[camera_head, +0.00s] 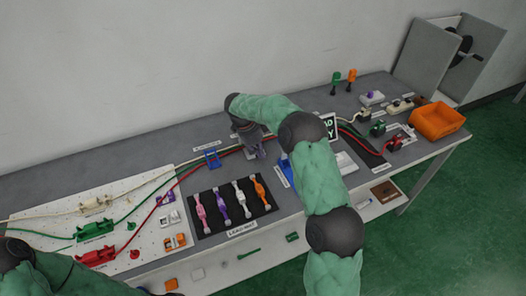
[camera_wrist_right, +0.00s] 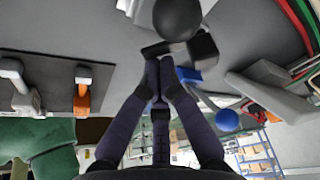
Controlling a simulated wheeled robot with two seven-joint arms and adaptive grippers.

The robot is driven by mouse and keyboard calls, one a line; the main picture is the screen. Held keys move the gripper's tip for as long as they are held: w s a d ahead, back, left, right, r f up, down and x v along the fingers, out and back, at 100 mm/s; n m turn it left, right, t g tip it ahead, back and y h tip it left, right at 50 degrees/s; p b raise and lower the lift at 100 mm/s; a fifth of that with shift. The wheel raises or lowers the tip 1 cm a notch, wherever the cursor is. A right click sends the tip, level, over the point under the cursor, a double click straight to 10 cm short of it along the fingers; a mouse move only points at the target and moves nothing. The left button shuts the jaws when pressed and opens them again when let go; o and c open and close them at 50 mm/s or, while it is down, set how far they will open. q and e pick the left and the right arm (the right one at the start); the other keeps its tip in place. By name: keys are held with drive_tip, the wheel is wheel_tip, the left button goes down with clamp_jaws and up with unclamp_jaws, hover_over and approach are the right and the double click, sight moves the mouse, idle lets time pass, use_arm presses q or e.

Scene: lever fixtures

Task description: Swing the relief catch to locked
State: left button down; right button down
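My right gripper (camera_head: 256,150) is at the middle of the bench, beside a small pale fixture partly hidden by my arm. In the right wrist view its two dark fingers (camera_wrist_right: 161,76) come together at the tips, with nothing clearly held between them. Just beyond the tips is a dark bar-shaped lever part (camera_wrist_right: 182,47) with a black ball (camera_wrist_right: 177,18). I cannot tell whether the fingertips touch it. No readable label marks which part is the relief catch, and its position is unclear. My left arm shows at the lower left, but its gripper is out of view.
A blue part (camera_head: 286,171) stands right of the gripper; a blue ball (camera_wrist_right: 228,120) shows close by in the wrist view. A black mat (camera_head: 211,226) with coloured straps lies front left. Cables run along the bench. An orange bin (camera_head: 436,120) is at the right.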

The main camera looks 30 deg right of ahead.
use_arm(q)
drive_tip(key=shift+r+p, duration=0.35)
drive_tip(key=shift+r, duration=0.05)
use_arm(e)
drive_tip(key=shift+w+a, duration=0.4)
drive_tip(key=shift+w, duration=0.05)
idle(0.7)
drive_tip(key=shift+a, duration=0.1)
idle(0.8)
use_arm(q)
drive_tip(key=shift+f, duration=0.15)
use_arm(e)
drive_tip(key=shift+s+a, duration=0.35)
drive_tip(key=shift+a, duration=0.35)
